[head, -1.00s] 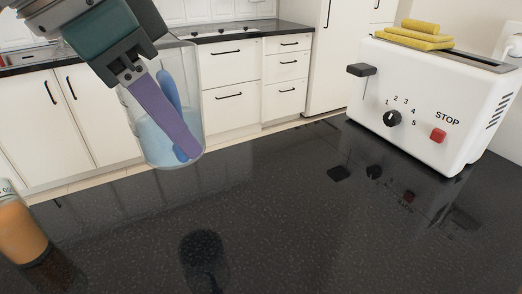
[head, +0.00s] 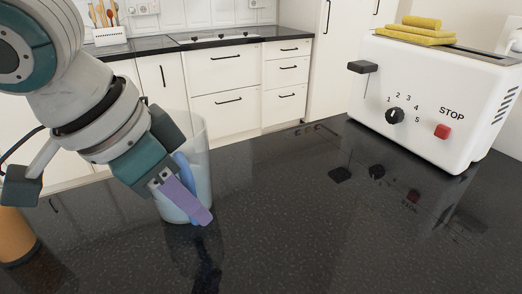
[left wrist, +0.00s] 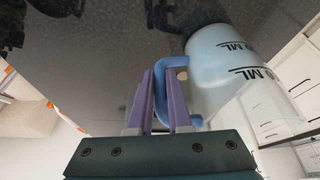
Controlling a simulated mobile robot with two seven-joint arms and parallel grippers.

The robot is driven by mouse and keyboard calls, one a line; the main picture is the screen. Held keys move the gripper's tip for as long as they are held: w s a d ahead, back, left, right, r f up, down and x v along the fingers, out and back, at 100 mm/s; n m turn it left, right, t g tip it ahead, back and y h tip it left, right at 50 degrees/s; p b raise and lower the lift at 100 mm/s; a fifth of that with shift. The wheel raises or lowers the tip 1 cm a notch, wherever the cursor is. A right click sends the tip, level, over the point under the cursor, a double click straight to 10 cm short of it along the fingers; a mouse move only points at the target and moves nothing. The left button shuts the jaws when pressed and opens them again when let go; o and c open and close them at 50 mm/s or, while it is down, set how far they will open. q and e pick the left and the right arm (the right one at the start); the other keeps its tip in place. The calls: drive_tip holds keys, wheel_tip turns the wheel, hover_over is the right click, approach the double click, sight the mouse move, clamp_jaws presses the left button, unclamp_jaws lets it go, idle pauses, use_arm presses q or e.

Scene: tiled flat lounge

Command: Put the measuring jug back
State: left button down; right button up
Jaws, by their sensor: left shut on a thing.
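The measuring jug (head: 201,140) is clear with a blue handle and stands upright, low over or on the black counter; I cannot tell whether its base touches. My left gripper (head: 187,198) has purple fingers and is shut on the handle, on the near side of the jug. The left wrist view shows the handle (left wrist: 161,92) between the fingers and the jug (left wrist: 232,75) with black ML marks at the upper right. The gripper partly hides the jug in the head view. My right gripper is not in view.
A white toaster (head: 430,100) with yellow pieces (head: 414,36) on top stands at the right of the counter (head: 330,240). An orange container (head: 16,238) stands at the left edge, partly behind my arm. The counter's middle and front are clear.

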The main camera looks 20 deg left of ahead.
use_arm(q)
drive_tip(key=c, duration=0.8)
unclamp_jaws()
drive_tip(key=shift+f, duration=0.1)
drive_tip(key=shift+c, duration=0.2)
drive_tip(key=p+v, duration=0.3)
drive_tip(key=v, duration=0.8)
drive_tip(key=s+d+f+t+h, duration=0.15)
drive_tip(key=d+f, duration=0.25)
drive_tip(key=d, duration=0.4)
drive_tip(key=s+a+f+n+y, duration=0.1)
drive_tip(key=s+a+f, duration=0.1)
drive_tip(key=s, duration=0.1)
drive_tip(key=s+a+f+n+g+y, duration=0.1)
drive_tip(key=s+a+f, duration=0.1)
drive_tip(key=s, duration=0.1)
drive_tip(key=s+a+f+n+y, duration=0.1)
drive_tip(key=s+f, duration=0.2)
drive_tip(key=shift+s+a+f+n+g, duration=0.1)
drive_tip(key=shift+s+a+n+g, duration=0.2)
drive_tip(key=shift+a+g, duration=0.1)
drive_tip(key=shift+s+a+f+y, duration=0.1)
drive_tip(key=shift+s+a+y, duration=0.05)
drive_tip(key=shift+a+y, duration=0.1)
